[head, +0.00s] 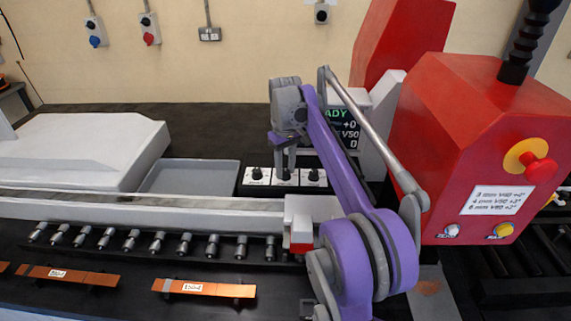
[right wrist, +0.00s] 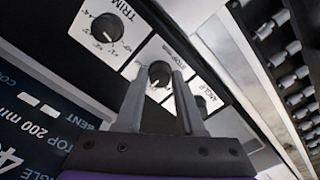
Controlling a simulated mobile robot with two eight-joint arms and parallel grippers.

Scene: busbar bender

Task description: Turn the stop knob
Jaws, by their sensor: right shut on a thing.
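The stop knob is the middle one of three dark knobs on small white plates. In the right wrist view the stop knob (right wrist: 159,73) sits between my fingertips, beside a label that seems to read STOP mm. My right gripper (right wrist: 158,80) is shut on it, one finger on each side. In the head view the right gripper (head: 285,166) points down onto the middle plate, and its fingers partly hide the knob. The TRIM knob (right wrist: 107,27) and the ANGLE knob (right wrist: 201,103) stand on either side, apart from the fingers. My left gripper is out of view.
A display (head: 346,130) stands behind the knobs, partly hidden by my arm. A red machine housing (head: 470,130) with a red emergency button (head: 540,170) is on the right. A grey tray (head: 190,177) lies left of the knobs. Copper bars (head: 204,288) lie in front.

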